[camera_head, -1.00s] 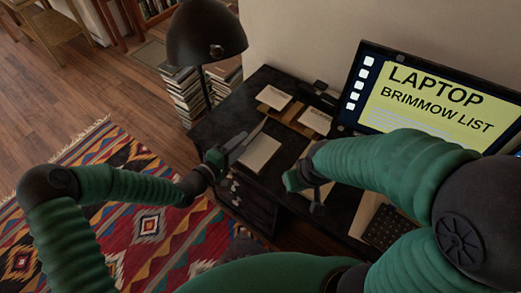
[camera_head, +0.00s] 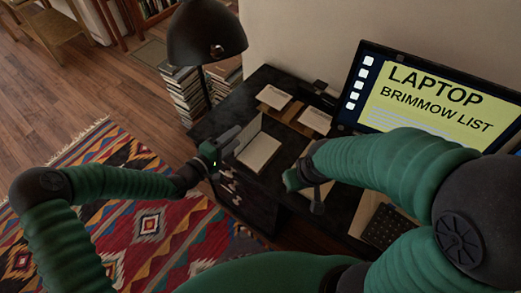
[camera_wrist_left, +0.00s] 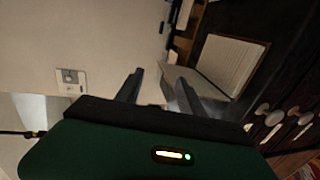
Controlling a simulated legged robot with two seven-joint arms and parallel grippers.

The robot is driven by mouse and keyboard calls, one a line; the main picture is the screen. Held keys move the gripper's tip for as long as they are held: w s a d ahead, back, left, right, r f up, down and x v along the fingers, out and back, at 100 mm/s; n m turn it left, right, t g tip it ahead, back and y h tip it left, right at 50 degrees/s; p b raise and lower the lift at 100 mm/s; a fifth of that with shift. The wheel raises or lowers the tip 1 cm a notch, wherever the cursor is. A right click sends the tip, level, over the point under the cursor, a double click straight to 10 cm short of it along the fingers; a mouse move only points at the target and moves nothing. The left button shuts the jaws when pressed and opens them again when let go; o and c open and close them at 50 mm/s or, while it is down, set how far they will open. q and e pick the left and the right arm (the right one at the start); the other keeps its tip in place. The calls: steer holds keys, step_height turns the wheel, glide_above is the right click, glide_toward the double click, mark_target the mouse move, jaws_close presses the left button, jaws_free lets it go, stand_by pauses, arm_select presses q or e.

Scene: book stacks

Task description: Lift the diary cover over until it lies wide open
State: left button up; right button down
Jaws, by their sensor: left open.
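The diary (camera_head: 260,152) lies on the dark desk with its pale pages facing up. Its cover (camera_head: 247,134) stands raised and tilted along the page block's left side; it is not flat. The pages also show in the left wrist view (camera_wrist_left: 230,62), with the grey cover beside them. My left gripper (camera_head: 231,143) is open at the cover's left side, close to it; I cannot tell whether a finger touches. Its two fingers (camera_wrist_left: 158,90) are apart in the left wrist view, one overlapping the cover. My right gripper (camera_head: 317,195) is mostly hidden by its arm.
A laptop screen (camera_head: 425,95) stands at the back right, with a dark keyboard (camera_head: 383,229) in front. Pale note pads (camera_head: 274,97) lie on a brown holder behind the diary. A black lamp (camera_head: 205,35) and book stacks (camera_head: 184,93) stand left of the desk.

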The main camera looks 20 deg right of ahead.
arm_select(q)
steer(key=shift+w+a, duration=0.85)
steer(key=shift+w, duration=0.15)
steer(key=shift+r, duration=0.2)
stand_by(0.6)
steer(key=s+a+r+p, duration=0.3)
steer(key=a+r+p, duration=0.1)
steer(key=r+p, duration=0.1)
steer(key=shift+r+p, duration=0.4)
steer(key=shift+p, duration=0.35)
stand_by(0.5)
